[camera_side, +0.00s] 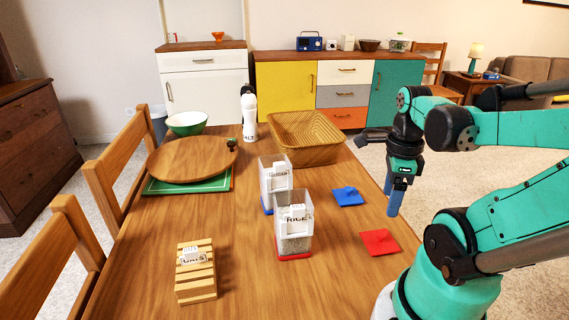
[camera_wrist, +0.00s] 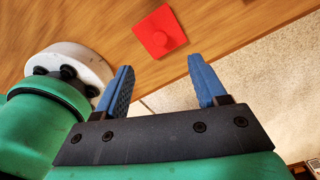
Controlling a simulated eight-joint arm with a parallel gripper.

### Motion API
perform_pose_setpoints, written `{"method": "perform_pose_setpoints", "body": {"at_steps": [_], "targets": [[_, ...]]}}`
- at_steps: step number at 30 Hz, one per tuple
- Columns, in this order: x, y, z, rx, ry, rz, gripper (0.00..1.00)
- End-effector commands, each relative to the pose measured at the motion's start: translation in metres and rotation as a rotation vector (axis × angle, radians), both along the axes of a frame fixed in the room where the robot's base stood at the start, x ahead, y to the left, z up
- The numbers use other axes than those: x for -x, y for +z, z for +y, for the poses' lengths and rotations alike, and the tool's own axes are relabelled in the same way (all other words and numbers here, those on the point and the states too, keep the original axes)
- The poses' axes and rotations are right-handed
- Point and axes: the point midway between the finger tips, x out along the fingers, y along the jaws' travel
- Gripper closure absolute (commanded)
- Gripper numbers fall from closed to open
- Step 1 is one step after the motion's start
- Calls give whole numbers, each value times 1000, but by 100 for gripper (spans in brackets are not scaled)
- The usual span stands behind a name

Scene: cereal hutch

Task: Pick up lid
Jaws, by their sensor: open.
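Two square lids with small knobs lie flat on the table. The red lid (camera_side: 379,242) is near the table's right edge, and the blue lid (camera_side: 347,196) lies behind it. In the wrist view the red lid (camera_wrist: 160,32) shows at the top, beyond the fingertips and apart from them. My gripper (camera_side: 396,200) points down at the table's right edge, right of the blue lid. It is open and empty, and its two blue fingers (camera_wrist: 160,82) stand apart in the wrist view. The blue lid is not in the wrist view.
Clear containers labelled RICE (camera_side: 293,232) and another behind it (camera_side: 275,180) stand left of the lids. A wicker basket (camera_side: 305,150), a white bottle (camera_side: 249,118), a round wooden board (camera_side: 190,158), a green bowl (camera_side: 186,123) and a slatted wooden block (camera_side: 196,275) are also on the table.

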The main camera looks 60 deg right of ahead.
Motion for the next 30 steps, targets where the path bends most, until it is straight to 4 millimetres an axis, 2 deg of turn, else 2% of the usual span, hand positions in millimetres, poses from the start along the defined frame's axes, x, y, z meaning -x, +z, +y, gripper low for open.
{"method": "perform_pose_setpoints", "body": {"at_steps": [3, 6, 14, 30], "targets": [[-1, -19, -1, 1, 1, 0, 35], [-1, -28, 0, 1, 2, 0, 35], [-1, -40, -1, 1, 3, 0, 35], [-1, -80, -1, 1, 3, 0, 35]]}}
